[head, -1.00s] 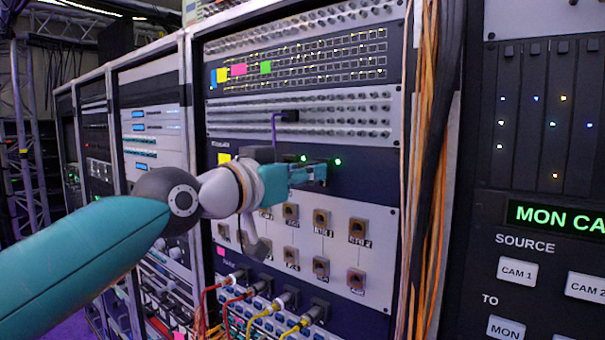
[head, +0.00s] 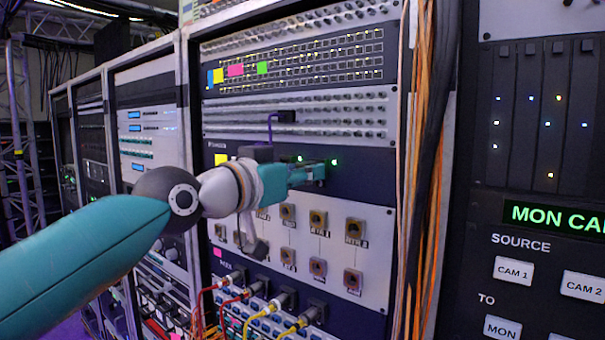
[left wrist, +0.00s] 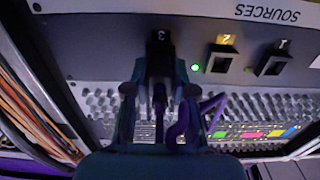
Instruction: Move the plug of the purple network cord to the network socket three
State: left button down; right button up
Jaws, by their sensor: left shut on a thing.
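My left gripper (head: 318,174) is at the dark panel below the patch rows in the head view. In the left wrist view its two fingers (left wrist: 160,92) are shut on the black plug (left wrist: 160,70) of the purple cord (left wrist: 159,108). The plug is in line with network socket three (left wrist: 161,38), marked 3, and covers its opening. I cannot tell how deep it sits. My right gripper is not in view.
Beside socket three are a green light (left wrist: 195,68), socket two (left wrist: 221,58) and socket one (left wrist: 271,62). Orange cables (head: 425,190) hang right of the rack. Round connectors (head: 317,221) and plugged red and yellow cords (head: 263,312) lie below the arm.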

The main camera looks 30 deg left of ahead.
pick_arm(q)
jog(key=c, duration=0.9)
grip_release()
jog(key=shift+w, duration=0.1)
jog(key=shift+s+a+b, duration=0.15)
jog(key=shift+s+b, duration=0.4)
jog(key=shift+s, duration=1.95)
jog(key=shift+s, duration=0.1)
jog(key=shift+s+a, duration=0.15)
jog(key=shift+s, duration=1.75)
